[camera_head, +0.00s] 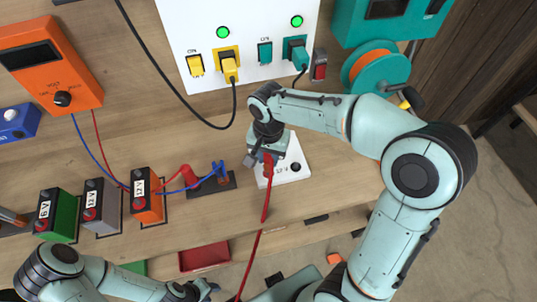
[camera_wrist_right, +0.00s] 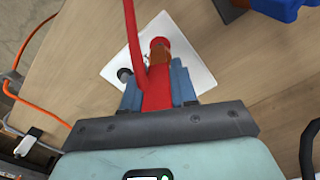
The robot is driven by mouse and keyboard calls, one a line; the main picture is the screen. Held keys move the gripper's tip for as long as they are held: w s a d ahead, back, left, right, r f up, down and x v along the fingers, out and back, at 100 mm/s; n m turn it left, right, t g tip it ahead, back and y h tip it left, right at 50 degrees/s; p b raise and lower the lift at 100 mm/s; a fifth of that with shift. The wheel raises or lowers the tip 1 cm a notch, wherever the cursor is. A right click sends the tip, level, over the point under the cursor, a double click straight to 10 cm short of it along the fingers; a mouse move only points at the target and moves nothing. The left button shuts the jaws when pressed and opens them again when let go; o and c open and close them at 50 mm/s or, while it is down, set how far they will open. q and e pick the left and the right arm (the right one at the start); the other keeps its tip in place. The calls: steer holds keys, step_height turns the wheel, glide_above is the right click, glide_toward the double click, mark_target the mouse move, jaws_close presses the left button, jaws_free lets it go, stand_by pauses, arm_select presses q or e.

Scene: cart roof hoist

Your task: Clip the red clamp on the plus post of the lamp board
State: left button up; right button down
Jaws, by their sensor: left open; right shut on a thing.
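The lamp board (camera_head: 291,174) is a small white plate on the bench with a black post (camera_head: 296,167). My right gripper (camera_head: 266,155) is over its left part, shut on the red clamp (camera_head: 268,166), whose red lead runs down toward the bench front. In the right wrist view the blue fingers hold the clamp (camera_wrist_right: 157,92) over the lamp board (camera_wrist_right: 193,63). A red round top (camera_wrist_right: 160,43) shows at the clamp's copper-coloured tip; whether the jaws are around the plus post I cannot tell. My left gripper (camera_head: 204,290) is open and empty at the bottom edge.
A blue clamp (camera_head: 219,169) stands on a dark holder (camera_head: 212,186) left of the board. Several batteries, including an orange one (camera_head: 147,203), stand further left. A white socket panel (camera_head: 240,30) is behind. A red tray (camera_head: 204,257) lies in front.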

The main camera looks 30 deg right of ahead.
mark_target(269, 163)
arm_select(q)
steer(key=shift+s+f+b, duration=0.5)
steer(key=shift+f, duration=0.15)
steer(key=shift+s+f+b, duration=0.45)
steer(key=shift+f+b, duration=0.05)
steer(key=shift+f, duration=0.15)
arm_select(e)
steer(key=shift+f, duration=1.65)
steer(key=c, duration=0.8)
jaws_free()
arm_select(q)
steer(key=shift+w+r+p, duration=0.45)
steer(key=shift+r, duration=0.15)
steer(key=shift+w+r+p, duration=0.4)
steer(key=shift+r+p, duration=0.05)
steer(key=shift+r, duration=0.15)
arm_select(e)
step_height(269, 163, up, 14)
steer(key=shift+f, duration=0.25)
